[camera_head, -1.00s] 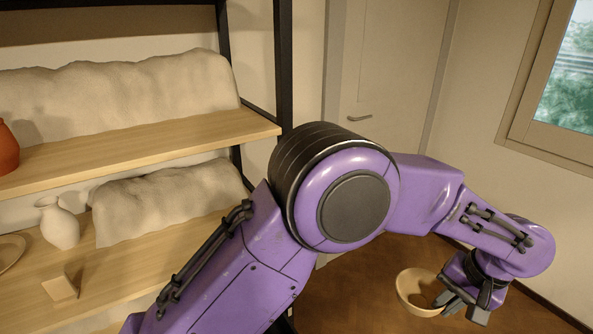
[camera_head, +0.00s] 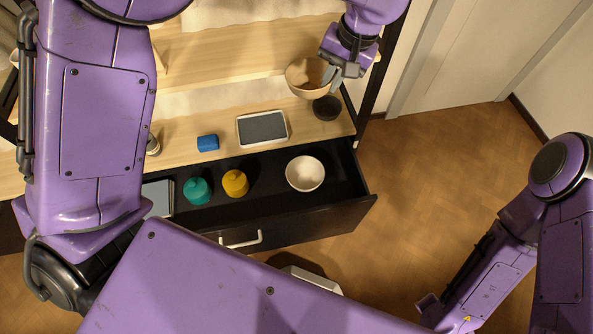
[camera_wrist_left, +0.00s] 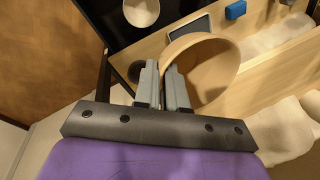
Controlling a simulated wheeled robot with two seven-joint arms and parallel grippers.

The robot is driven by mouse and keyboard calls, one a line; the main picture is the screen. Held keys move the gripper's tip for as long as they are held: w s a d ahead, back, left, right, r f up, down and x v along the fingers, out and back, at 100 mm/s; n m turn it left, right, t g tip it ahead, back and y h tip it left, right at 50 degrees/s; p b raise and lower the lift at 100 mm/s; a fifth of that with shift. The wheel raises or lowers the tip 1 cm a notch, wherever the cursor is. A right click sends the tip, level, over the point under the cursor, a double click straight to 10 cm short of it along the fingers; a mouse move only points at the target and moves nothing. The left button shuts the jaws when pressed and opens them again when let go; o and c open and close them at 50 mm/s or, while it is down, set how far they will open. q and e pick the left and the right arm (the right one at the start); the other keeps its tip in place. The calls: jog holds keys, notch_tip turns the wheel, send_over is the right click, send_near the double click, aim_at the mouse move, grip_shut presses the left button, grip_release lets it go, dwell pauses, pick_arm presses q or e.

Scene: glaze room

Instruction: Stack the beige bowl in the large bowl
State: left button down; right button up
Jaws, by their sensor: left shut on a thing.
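A beige bowl (camera_head: 303,80) hangs in the air just in front of the shelf unit, its wall pinched between the fingers of my left gripper (camera_head: 331,76). In the left wrist view the same bowl (camera_wrist_left: 212,68) is tilted beside the gripper's fingers (camera_wrist_left: 164,84), which close on its rim. A cream bowl (camera_head: 305,173), the only other bowl in view, stands upright and empty in the open drawer; it also shows in the left wrist view (camera_wrist_left: 141,11). The two bowls are apart. My right arm shows at the right, but its gripper does not.
The black drawer (camera_head: 344,186) is pulled out and also holds a teal jar (camera_head: 196,191) and a yellow jar (camera_head: 235,183). On the wooden shelf above it are a tablet-like panel (camera_head: 262,128), a blue block (camera_head: 208,143) and a small dark round pot (camera_head: 326,108). Floor at right is clear.

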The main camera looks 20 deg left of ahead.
pick_arm(q)
jog(key=s+a+f+m+t+b, duration=0.1)
jog(key=s+a+f+m+b, duration=0.15)
jog(key=f+b, duration=0.35)
jog(key=s+a+f+m+b, duration=0.2)
jog(key=a+f+m+b, duration=0.15)
jog(key=f, duration=0.45)
jog(key=s+a+f+m+t+b, duration=0.1)
jog(key=s+a+f+m+b, duration=0.1)
jog(key=f+m+b, duration=0.4)
jog(key=s+f+m+t+h+b, duration=0.1)
jog(key=s+f+m+h, duration=0.1)
jog(key=s+f+m, duration=0.3)
jog(key=m+g+h+b, duration=0.2)
jog(key=m+h+b, duration=0.2)
jog(key=m+b, duration=0.75)
send_over(292, 176)
jog(key=p, duration=0.4)
notch_tip(292, 176, down, 18)
jog(key=m, duration=0.3)
jog(key=shift+f+m, duration=0.25)
jog(key=shift+m, duration=0.1)
pick_arm(e)
notch_tip(292, 176, down, 28)
jog(key=shift+r, duration=0.25)
